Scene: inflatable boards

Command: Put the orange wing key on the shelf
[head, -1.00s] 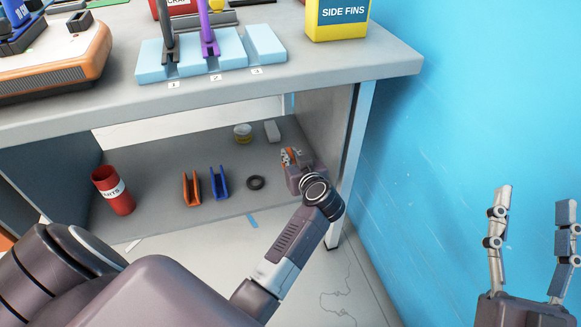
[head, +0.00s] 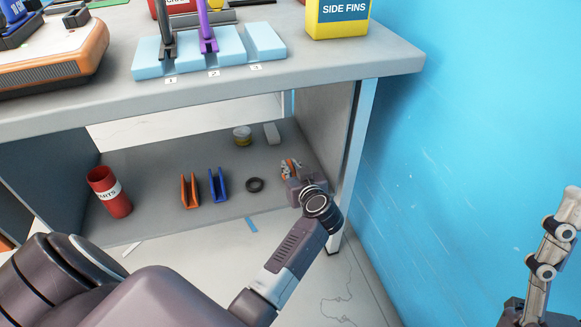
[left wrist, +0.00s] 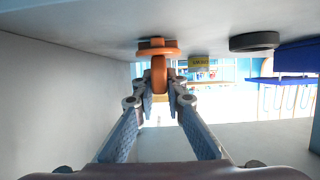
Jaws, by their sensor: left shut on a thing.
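The orange wing key (left wrist: 160,72) is between the fingertips of my left gripper (left wrist: 160,92) in the left wrist view. Its wide round part lies close to the shelf surface, which fills the top of that view; I cannot tell if it touches. In the head view, my left gripper (head: 291,169) is at the right end of the lower shelf (head: 235,200), near the side panel, and mostly hides the key. My right gripper (head: 553,250) shows at the right edge against the blue wall, with one finger visible and the rest cut off.
On the lower shelf are a dark ring (head: 255,185), a blue clip (head: 217,185), an orange clip (head: 189,190), a red parts can (head: 109,192), a yellow-white roll (head: 242,135) and a white block (head: 272,133). The bench top (head: 330,65) overhangs the shelf.

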